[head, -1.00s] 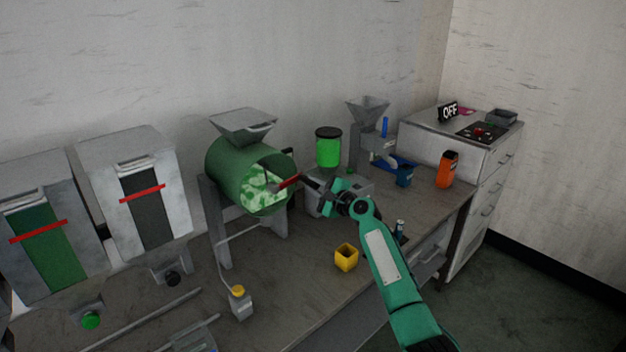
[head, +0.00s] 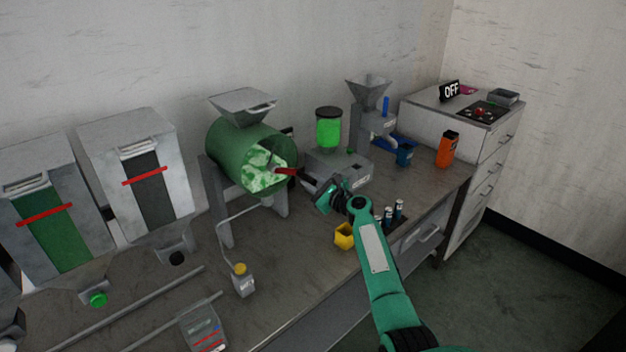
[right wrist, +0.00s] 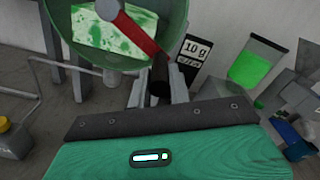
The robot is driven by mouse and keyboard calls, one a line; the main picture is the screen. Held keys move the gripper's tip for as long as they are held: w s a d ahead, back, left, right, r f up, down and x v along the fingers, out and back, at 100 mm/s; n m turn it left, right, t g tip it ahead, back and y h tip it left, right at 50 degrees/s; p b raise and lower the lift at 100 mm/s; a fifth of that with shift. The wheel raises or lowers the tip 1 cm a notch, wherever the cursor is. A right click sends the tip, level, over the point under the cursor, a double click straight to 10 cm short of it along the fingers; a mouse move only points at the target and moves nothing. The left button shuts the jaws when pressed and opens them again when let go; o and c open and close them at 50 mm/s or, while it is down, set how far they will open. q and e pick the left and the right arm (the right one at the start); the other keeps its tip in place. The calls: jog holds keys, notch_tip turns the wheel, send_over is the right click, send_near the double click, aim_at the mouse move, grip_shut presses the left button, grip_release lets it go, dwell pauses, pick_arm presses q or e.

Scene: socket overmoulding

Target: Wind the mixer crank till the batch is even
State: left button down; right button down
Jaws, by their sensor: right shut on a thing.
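The mixer is a green drum (head: 232,148) on grey legs, its open end facing me. The batch (head: 262,170) inside is patchy white and green; it also shows blotchy in the right wrist view (right wrist: 110,32). A red crank arm (head: 286,171) crosses the drum's mouth, pointing right and slightly down. Its dark handle (right wrist: 159,76) stands between the fingers of my right gripper (head: 313,183), which is shut on it. In the right wrist view the red crank arm (right wrist: 142,35) slopes down right to the handle. My left gripper is not in view.
A yellow cup (head: 344,236) and several small bottles (head: 398,209) lie near my right arm.

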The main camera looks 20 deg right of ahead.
jog(key=shift+f, duration=0.15)
jog(key=c, duration=1.3)
grip_release()
jog(key=shift+s, duration=0.1)
jog(key=b+v, duration=0.2)
jog(key=v, duration=1.1)
jog(key=shift+s, duration=0.3)
jog(key=shift+d, duration=0.1)
